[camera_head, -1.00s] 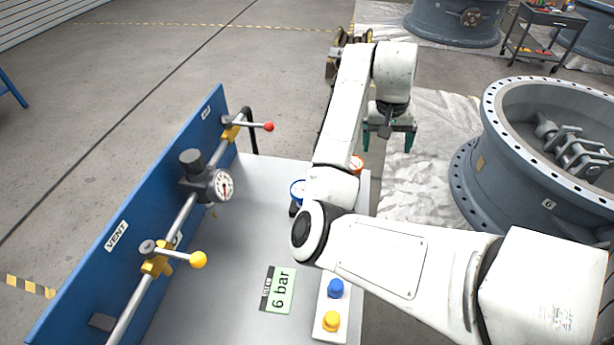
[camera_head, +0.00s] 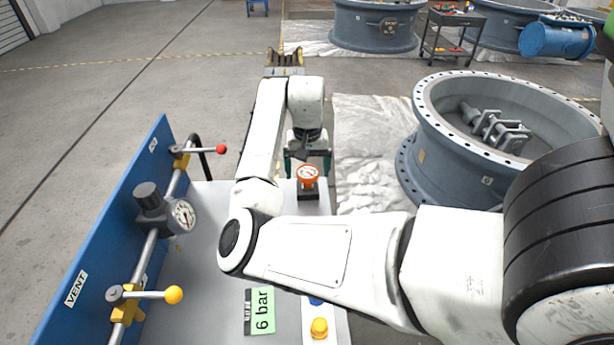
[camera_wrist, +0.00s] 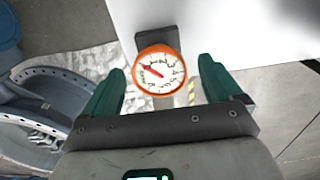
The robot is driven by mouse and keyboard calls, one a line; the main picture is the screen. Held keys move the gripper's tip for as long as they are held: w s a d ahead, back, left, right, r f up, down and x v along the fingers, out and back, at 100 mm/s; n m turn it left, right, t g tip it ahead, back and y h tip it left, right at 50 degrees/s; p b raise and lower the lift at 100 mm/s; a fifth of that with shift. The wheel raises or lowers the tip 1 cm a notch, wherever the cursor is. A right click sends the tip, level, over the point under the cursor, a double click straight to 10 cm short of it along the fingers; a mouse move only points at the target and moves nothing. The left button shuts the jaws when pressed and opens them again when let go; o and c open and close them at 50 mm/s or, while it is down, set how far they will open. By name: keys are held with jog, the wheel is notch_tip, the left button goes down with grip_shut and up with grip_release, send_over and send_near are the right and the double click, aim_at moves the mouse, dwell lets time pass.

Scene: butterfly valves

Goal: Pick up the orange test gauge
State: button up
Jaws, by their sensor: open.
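The orange test gauge (camera_head: 308,175) stands on a dark block at the far right edge of the grey bench (camera_head: 205,258). In the wrist view the orange gauge (camera_wrist: 159,70) shows its white dial and red needle, and lies between and beyond the green fingertips. My gripper (camera_head: 308,160) is open, just behind the gauge in the head view. In the wrist view my gripper (camera_wrist: 163,88) has its two green fingers spread to either side of the gauge. I cannot tell whether either finger touches it.
A blue panel (camera_head: 100,245) with a pipe, a fixed gauge (camera_head: 182,215), a red-knobbed lever (camera_head: 221,149) and a yellow-knobbed lever (camera_head: 173,295) lines the bench's left. A green "6 bar" label (camera_head: 262,311) lies on the bench. A large grey valve body (camera_head: 430,150) stands right.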

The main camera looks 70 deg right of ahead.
aim_at(308, 171)
jog(key=shift+f, duration=1.8)
jog(key=c, duration=1)
jog(key=shift+r, duration=0.15)
jog(key=shift+c, duration=0.2)
